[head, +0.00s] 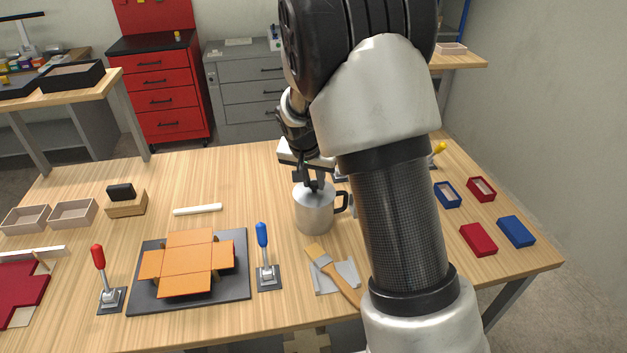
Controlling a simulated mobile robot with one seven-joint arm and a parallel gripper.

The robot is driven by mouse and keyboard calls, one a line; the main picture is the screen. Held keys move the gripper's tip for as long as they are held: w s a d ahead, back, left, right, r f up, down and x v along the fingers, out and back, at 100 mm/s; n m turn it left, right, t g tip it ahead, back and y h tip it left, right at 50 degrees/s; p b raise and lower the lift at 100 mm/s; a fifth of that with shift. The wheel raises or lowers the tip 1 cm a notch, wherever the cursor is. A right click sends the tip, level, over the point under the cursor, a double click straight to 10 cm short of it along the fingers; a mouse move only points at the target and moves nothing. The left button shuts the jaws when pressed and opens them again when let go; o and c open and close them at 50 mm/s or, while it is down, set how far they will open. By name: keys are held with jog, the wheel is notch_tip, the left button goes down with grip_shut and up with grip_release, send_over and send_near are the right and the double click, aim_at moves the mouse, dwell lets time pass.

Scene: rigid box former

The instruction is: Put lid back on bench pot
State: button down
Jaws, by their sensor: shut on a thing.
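The bench pot (313,215) is a grey metal pot with a dark handle on its right side, standing upright near the middle of the table. My gripper (314,186) points down directly over the pot's top and is shut on the lid's knob, which is mostly hidden between the fingers. The lid (304,188) looks like a pale metal disc at the pot's mouth. From this view I cannot tell whether it is fully seated or slightly above the rim.
An orange box blank (188,262) lies on a dark plate, flanked by a red-handled lever (100,270) and a blue-handled lever (264,250). A brush (330,272) lies in front of the pot. Red and blue boxes (478,240) sit at right. My arm hides the table right of the pot.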

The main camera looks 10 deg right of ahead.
dwell(0.4)
jog(key=c, duration=1)
grip_release()
jog(key=shift+r, duration=0.1)
jog(key=shift+r+p, duration=1.85)
jog(key=shift+r, duration=1.55)
grip_shut()
